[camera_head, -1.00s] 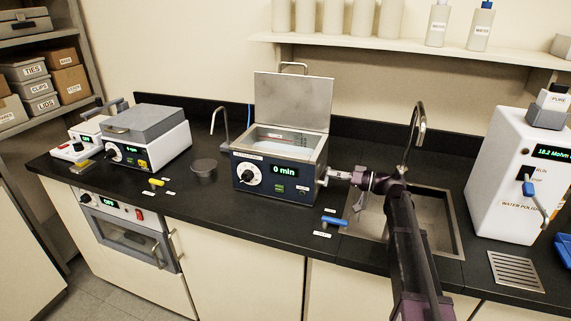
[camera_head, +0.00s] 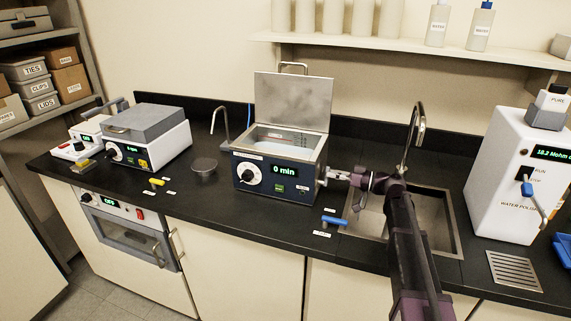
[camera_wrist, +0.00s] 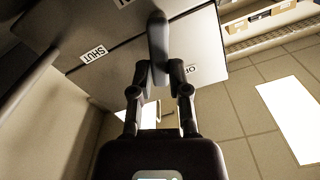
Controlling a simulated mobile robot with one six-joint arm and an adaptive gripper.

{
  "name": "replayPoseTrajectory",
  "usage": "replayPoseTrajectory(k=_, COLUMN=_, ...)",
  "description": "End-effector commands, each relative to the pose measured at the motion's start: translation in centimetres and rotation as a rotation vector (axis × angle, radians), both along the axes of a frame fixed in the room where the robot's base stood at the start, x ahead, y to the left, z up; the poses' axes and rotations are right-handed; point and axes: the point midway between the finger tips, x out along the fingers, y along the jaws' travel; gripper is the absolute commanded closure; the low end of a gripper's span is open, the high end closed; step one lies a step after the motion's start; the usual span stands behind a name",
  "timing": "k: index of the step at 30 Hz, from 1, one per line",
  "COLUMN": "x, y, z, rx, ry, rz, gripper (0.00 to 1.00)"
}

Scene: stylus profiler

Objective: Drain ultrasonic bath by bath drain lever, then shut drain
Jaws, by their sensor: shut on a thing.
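The ultrasonic bath (camera_head: 272,182) stands on the black counter with its lid raised and its display reading "0 min". Pale liquid seems to show inside; its level is hard to judge. My gripper (camera_head: 327,175) is at the bath's right side. In the wrist view my gripper (camera_wrist: 159,74) is shut on the grey drain lever (camera_wrist: 157,35), with a finger on each side of it. A "SHUT" label (camera_wrist: 94,53) is to the left of the lever. Another label (camera_wrist: 190,69), starting with "O", is right of it, partly hidden by a finger. The lever lies between the labels.
A sink with a tap (camera_head: 417,125) is right of the bath, partly behind my arm. A blue-handled valve (camera_head: 334,220) sits on the counter in front. A water polisher (camera_head: 505,180) stands at the right, and a grey-lidded device (camera_head: 146,135) at the left.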

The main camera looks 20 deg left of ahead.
Motion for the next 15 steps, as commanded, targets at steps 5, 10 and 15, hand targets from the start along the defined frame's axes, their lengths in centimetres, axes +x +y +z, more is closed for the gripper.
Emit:
replayPoseTrajectory(k=5, x=-0.13, y=0.08, z=-0.02, rx=-0.002, ry=-0.014, rz=0.003, gripper=1.0)
replayPoseTrajectory(k=10, x=-0.13, y=0.08, z=-0.02, rx=-0.002, ry=-0.014, rz=0.003, gripper=1.0)
replayPoseTrajectory(k=15, x=-0.28, y=0.08, z=0.02, rx=-0.004, ry=-0.054, rz=0.003, gripper=1.0)
